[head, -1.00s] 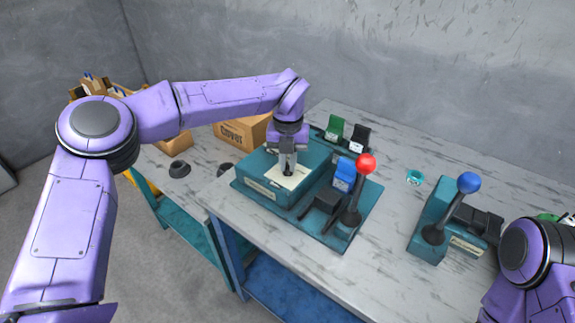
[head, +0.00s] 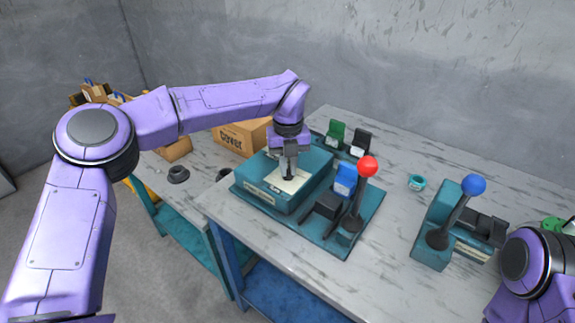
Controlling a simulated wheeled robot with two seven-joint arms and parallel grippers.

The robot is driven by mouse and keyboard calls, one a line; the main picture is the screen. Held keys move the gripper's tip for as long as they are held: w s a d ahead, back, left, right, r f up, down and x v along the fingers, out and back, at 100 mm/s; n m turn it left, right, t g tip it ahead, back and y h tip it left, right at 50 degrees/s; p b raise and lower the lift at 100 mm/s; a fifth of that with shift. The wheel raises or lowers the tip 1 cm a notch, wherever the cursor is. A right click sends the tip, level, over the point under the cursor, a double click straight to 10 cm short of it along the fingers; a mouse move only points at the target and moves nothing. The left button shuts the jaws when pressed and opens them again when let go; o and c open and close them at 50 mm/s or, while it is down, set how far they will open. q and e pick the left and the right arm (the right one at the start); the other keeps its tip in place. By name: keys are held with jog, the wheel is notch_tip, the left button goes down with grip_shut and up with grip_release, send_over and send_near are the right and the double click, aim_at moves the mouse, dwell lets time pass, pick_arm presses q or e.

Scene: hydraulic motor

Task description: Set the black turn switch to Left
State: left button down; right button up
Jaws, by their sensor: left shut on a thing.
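My left gripper (head: 289,176) points straight down over the pale plate (head: 302,184) on top of the teal box (head: 262,196). It is shut on a small dark part at the plate, which I take to be the black turn switch (head: 288,175). The fingers hide most of the switch, and its setting cannot be read. Only a purple part of my right arm shows at the lower right; its gripper is out of view.
Right of the box stand a red-knobbed lever (head: 368,167), a blue switch (head: 345,180) and a black block (head: 328,205). A blue-knobbed lever (head: 473,185) stands farther right. Green (head: 336,132) and black (head: 360,143) switches stand behind. A cardboard box (head: 242,138) is behind left.

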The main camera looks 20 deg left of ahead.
pick_arm(q)
jog(key=c, duration=1.1)
grip_release()
jog(key=shift+w, duration=0.1)
jog(key=shift+c, duration=0.2)
jog(key=shift+r, duration=0.1)
notch_tip(320, 180, up, 10)
jog(key=shift+r, duration=0.25)
